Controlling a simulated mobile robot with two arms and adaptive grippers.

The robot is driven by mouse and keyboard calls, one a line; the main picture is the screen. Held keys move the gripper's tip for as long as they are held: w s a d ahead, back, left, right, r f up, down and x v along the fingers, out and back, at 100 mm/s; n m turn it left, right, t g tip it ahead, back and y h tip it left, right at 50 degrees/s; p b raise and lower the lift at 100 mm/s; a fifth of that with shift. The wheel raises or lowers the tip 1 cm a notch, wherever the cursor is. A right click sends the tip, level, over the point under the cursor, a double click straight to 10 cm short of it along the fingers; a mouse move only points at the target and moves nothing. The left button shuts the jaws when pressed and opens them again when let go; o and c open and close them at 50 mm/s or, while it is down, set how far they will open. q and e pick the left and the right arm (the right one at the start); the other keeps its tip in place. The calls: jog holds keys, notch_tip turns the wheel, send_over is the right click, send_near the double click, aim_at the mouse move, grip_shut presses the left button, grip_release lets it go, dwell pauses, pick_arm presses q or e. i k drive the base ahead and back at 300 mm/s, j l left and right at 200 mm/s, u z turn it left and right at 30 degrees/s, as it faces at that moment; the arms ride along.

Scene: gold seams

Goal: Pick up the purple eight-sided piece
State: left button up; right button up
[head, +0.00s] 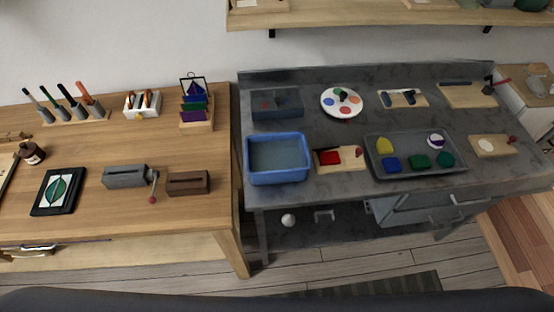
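A grey tray (405,171) stands on the dark workbench at the right and holds several coloured pieces. At its back right is a small purple and white item (436,141). It is too small to tell whether it has eight sides, or whether the white is part of it or a thing lying on it. Also in the tray are a yellow piece (385,146), a blue piece (392,164), a green piece (420,161) and a teal, roughly many-sided piece (446,159). Neither of my grippers is in view.
A blue basin (277,158) and a board with a red block (329,158) stand left of the tray. A round white palette (341,102) lies behind. A board with a pale disc (493,145) is at right. A wooden shelf (390,20) overhangs the back.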

aim_at(435, 140)
jog(key=z, duration=2)
